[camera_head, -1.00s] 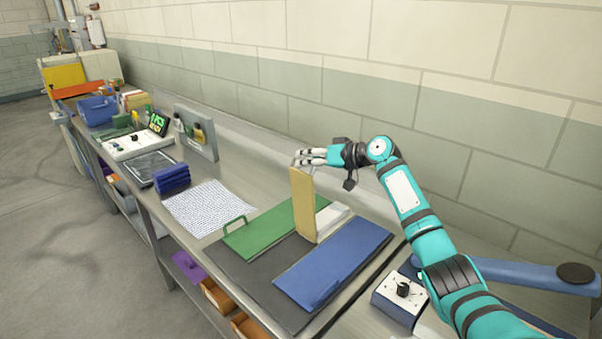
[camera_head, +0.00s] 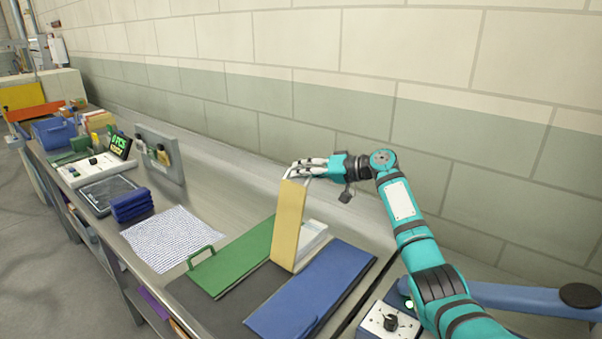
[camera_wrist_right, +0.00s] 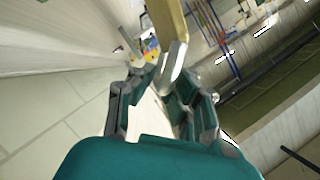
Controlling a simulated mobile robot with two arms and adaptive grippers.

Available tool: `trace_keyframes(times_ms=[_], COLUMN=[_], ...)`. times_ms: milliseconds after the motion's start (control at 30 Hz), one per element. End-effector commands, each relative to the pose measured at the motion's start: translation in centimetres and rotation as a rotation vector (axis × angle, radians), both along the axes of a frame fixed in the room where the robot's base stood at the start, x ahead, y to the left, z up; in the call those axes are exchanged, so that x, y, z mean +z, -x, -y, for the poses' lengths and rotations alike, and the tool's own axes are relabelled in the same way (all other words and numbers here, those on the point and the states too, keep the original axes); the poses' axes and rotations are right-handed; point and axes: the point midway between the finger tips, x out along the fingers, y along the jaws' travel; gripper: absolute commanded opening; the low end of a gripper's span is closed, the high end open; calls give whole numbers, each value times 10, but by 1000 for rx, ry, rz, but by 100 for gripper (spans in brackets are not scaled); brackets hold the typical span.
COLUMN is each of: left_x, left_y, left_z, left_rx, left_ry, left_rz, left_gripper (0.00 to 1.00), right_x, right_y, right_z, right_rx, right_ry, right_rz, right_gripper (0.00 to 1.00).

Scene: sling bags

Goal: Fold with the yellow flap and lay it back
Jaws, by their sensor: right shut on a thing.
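The yellow flap (camera_head: 288,225) stands nearly upright above the dark mat (camera_head: 205,302), between the green flap (camera_head: 235,258) and the blue flap (camera_head: 315,288), which both lie flat. My right gripper (camera_head: 298,170) is at the flap's top edge, shut on its handle. In the right wrist view the pale handle (camera_wrist_right: 172,62) sits between the fingers, with the yellow flap (camera_wrist_right: 168,18) beyond it. A white block (camera_head: 312,236) shows behind the flap's lower part, partly hidden. My left gripper is not in view.
A patterned white sheet (camera_head: 168,238) and a stack of dark blue cloths (camera_head: 132,205) lie left of the mat. A grey panel (camera_head: 160,155) stands farther back. A white control box (camera_head: 388,322) is at the front right. The wall runs behind the bench.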

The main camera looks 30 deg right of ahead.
Motion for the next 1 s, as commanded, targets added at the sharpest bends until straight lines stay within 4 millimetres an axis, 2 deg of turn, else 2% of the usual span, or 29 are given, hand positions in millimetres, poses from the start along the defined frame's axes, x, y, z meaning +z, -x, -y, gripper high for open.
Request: trace_keyframes(times_ms=[133, 167, 233, 567, 667, 1000], left_x=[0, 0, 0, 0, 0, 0], left_y=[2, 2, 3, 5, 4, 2], left_z=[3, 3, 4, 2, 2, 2], left_rx=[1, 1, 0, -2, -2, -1], left_ry=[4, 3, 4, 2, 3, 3], left_rz=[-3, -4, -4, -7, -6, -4], left_gripper=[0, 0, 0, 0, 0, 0], right_x=[-3, -3, -3, 0, 2, 19], right_y=[0, 0, 0, 3, 13, 67], right_z=[-1, -1, -1, 3, 11, 51], right_rx=[4, 4, 4, 1, 0, 1], right_ry=[1, 1, 1, 2, 4, 4], right_rz=[-7, -7, -7, -3, -2, -6], right_gripper=[0, 13, 21, 21, 21, 21])
